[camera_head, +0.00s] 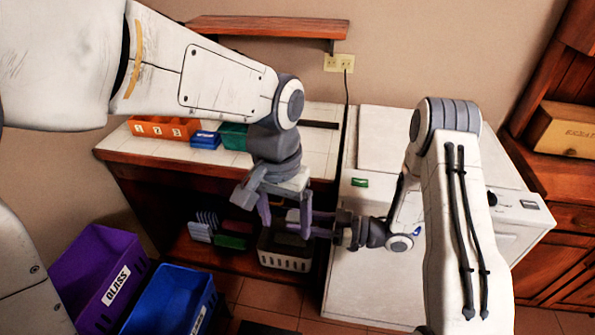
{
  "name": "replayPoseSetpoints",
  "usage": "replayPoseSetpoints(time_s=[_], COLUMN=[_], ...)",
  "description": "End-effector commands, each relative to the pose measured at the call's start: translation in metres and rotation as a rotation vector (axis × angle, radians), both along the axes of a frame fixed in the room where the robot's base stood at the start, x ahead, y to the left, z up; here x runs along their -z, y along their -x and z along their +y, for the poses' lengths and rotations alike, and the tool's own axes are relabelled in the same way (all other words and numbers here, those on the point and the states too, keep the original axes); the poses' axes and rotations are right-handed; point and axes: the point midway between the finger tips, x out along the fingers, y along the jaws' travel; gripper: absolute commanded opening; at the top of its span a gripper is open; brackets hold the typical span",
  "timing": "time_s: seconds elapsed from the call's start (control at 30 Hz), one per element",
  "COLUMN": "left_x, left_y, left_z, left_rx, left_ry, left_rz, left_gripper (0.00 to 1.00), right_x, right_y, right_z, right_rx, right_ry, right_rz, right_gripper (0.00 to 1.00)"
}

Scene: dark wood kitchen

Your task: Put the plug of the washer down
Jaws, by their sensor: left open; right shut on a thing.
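The washer (375,285) is the white appliance right of center, with a small green label on its top. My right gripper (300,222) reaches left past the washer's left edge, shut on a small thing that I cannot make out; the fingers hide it. My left gripper (285,211) hangs from above, open, with its purple fingers pointing down. The two grippers overlap in the view; I cannot tell whether they touch. A dark cord (347,88) hangs from the wall outlet (338,63) and drops behind the washer. I cannot clearly identify the washer's plug.
A tiled counter (325,158) left of the washer carries an orange bin (163,127), a blue box (205,139) and a green box (234,136). A grey basket (285,262) stands below. Purple (92,265) and blue (172,300) bins stand at lower left. A wooden cabinet (560,200) is right.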

Motion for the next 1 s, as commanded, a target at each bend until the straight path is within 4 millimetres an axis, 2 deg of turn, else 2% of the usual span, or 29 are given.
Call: replayPoseSetpoints(time_s=[0.03, 0.1, 0.2, 0.33, 0.53, 0.63, 1.0], left_x=[0.001, 0.001, 0.002, 0.005, 0.011, 0.022, 0.091], left_y=[-0.021, -0.045, -0.072, -0.096, -0.107, -0.107, -0.106], left_z=[-0.007, -0.015, -0.022, -0.027, -0.03, -0.03, -0.029], left_rx=[-0.025, -0.058, -0.096, -0.131, -0.148, -0.149, -0.147], left_ry=[-0.01, -0.019, -0.031, -0.04, -0.047, -0.047, -0.047], left_rz=[0.003, 0.004, 0.005, 0.003, 0.005, 0.006, 0.006], left_gripper=[0.8, 0.8, 0.8, 0.8, 0.8, 0.8, 0.8], right_x=[0.0, 0.0, 0.0, 0.0, 0.0, 0.0, 0.0], right_y=[0.0, 0.0, 0.0, 0.0, 0.0, 0.0, 0.0], right_z=[0.0, 0.0, 0.0, 0.0, 0.0, 0.0, 0.0], right_rx=[0.0, 0.0, 0.001, 0.001, 0.001, 0.001, 0.001], right_ry=[0.0, -0.001, -0.001, -0.001, -0.001, -0.001, -0.001], right_rz=[0.0, 0.0, 0.0, 0.0, 0.0, 0.0, 0.0], right_gripper=[0.0, 0.0, 0.0, 0.0, 0.0, 0.0, 0.0])
